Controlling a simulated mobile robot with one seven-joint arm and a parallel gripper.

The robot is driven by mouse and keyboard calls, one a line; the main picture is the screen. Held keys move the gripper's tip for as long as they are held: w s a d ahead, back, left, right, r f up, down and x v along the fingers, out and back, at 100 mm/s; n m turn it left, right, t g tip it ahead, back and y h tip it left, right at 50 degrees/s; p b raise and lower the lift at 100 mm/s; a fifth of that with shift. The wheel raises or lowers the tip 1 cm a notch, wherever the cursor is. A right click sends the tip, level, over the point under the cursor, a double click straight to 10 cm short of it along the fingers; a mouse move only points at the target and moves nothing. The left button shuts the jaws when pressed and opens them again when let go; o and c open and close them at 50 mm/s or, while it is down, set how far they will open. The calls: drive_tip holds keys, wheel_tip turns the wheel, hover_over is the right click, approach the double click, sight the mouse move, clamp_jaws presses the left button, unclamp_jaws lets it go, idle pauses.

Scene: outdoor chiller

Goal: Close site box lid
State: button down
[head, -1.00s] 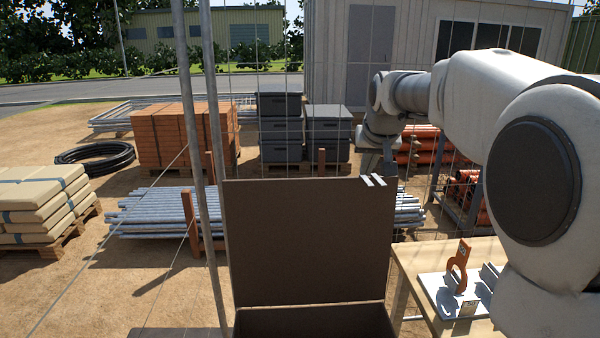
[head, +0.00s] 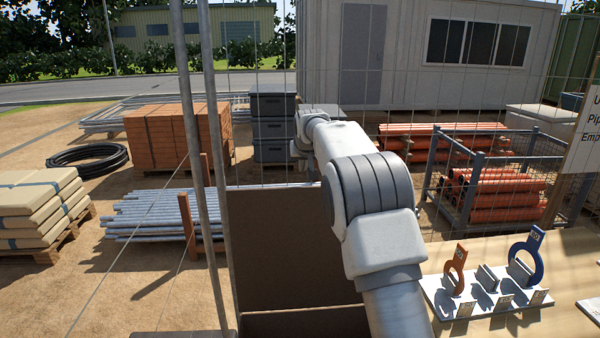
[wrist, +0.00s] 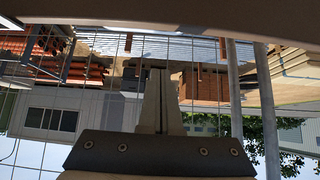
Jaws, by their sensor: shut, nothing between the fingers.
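The site box (head: 305,324) is at the bottom centre of the head view, with only its upper rim and a little of its inside showing. Its dark brown lid (head: 280,250) stands upright, open. My arm crosses in front of the lid's right side and reaches beyond its top edge. My gripper is hidden in the head view. In the wrist view my gripper (wrist: 160,72) is shut and empty, fingers together. A dark brown band, likely the lid (wrist: 190,12), crosses the top of that view, just beyond the fingertips. Contact cannot be told.
A wooden table (head: 560,247) at right holds a white rack (head: 480,297) with orange and blue ring-shaped pieces. Wire fencing and two metal posts (head: 205,150) stand at left of the lid. Grey pipes (head: 150,215), bricks (head: 165,138) and sacks (head: 40,205) lie farther off.

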drive_tip(key=p+x, duration=0.3)
drive_tip(key=x, duration=0.6)
drive_tip(key=shift+s+f, duration=0.2)
drive_tip(key=shift+s, duration=1.8)
drive_tip(key=shift+s+b, duration=0.2)
drive_tip(key=shift+b, duration=0.25)
